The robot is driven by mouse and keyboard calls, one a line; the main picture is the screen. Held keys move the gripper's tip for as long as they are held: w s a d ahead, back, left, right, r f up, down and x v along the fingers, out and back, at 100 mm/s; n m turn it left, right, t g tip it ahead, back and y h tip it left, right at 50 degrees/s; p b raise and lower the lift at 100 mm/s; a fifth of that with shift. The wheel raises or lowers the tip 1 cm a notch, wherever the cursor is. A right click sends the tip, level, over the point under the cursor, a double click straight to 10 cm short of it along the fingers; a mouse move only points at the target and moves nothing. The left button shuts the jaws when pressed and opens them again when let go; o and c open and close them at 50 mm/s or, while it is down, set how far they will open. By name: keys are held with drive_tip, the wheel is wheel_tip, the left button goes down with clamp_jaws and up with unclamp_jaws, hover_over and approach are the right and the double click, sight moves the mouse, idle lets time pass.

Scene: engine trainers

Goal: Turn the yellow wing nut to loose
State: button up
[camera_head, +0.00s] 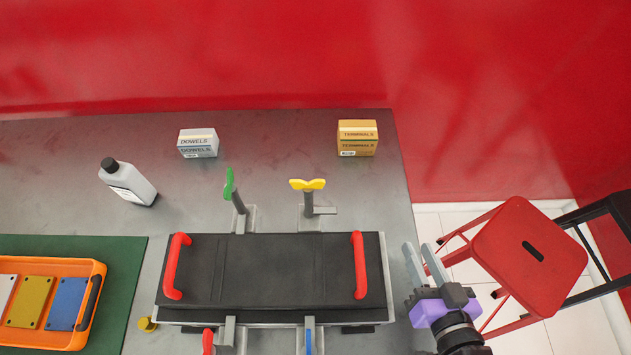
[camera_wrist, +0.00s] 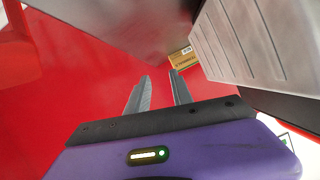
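The yellow wing nut (camera_head: 307,184) sits on top of a grey post behind the black-topped engine trainer (camera_head: 264,272), right of centre in the head view. Its two wings point left and right in the picture. My gripper (camera_head: 419,254) is beyond the right end of the trainer, near the table's right edge, well apart from the wing nut. Its two fingers are spread with nothing between them. In the wrist view the open fingers (camera_wrist: 160,92) show against the red background, and the wing nut is not in view there.
A green wing nut (camera_head: 229,184) stands left of the yellow one; red and blue ones (camera_head: 208,341) (camera_head: 308,341) are at the front. Red handles (camera_head: 361,265) rise from the lid. A terminals box (camera_head: 357,138), dowels box (camera_head: 198,143) and bottle (camera_head: 128,181) stand behind. A red stool (camera_head: 528,255) is right.

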drive_tip(key=w+y, duration=0.1)
drive_tip(key=w, duration=0.3)
drive_tip(key=w+a+r+y+b, duration=0.1)
drive_tip(key=w, duration=0.3)
drive_tip(key=w+a+n+y, duration=0.1)
drive_tip(key=w, duration=0.3)
drive_tip(key=shift+a+r+y+b, duration=0.1)
drive_tip(key=shift+r+y+b, duration=0.2)
drive_tip(key=shift+b, duration=0.1)
drive_tip(key=w+a+r+n+y+b, duration=0.1)
drive_tip(key=w+a+r+n+y, duration=0.2)
drive_tip(key=w+a+y, duration=0.1)
drive_tip(key=n+g+y+b, duration=0.1)
drive_tip(key=n+g+y, duration=0.8)
drive_tip(key=n+g, duration=0.55)
approach(312, 181)
drive_tip(key=a+n+t, duration=0.1)
drive_tip(key=a+n, duration=0.1)
drive_tip(key=a, duration=0.1)
drive_tip(key=shift+m, duration=0.35)
drive_tip(key=shift+s+a+f+p, duration=0.1)
drive_tip(key=shift+a+p, duration=0.1)
drive_tip(key=shift+a, duration=0.95)
drive_tip(key=shift+w+a+f+p, duration=0.15)
drive_tip(key=shift+a+p, duration=0.1)
drive_tip(key=shift+a, duration=0.95)
drive_tip(key=shift+s+a+f+p, duration=0.1)
drive_tip(key=shift+s+a+p, duration=0.1)
drive_tip(key=shift+a, duration=0.95)
clamp_jaws()
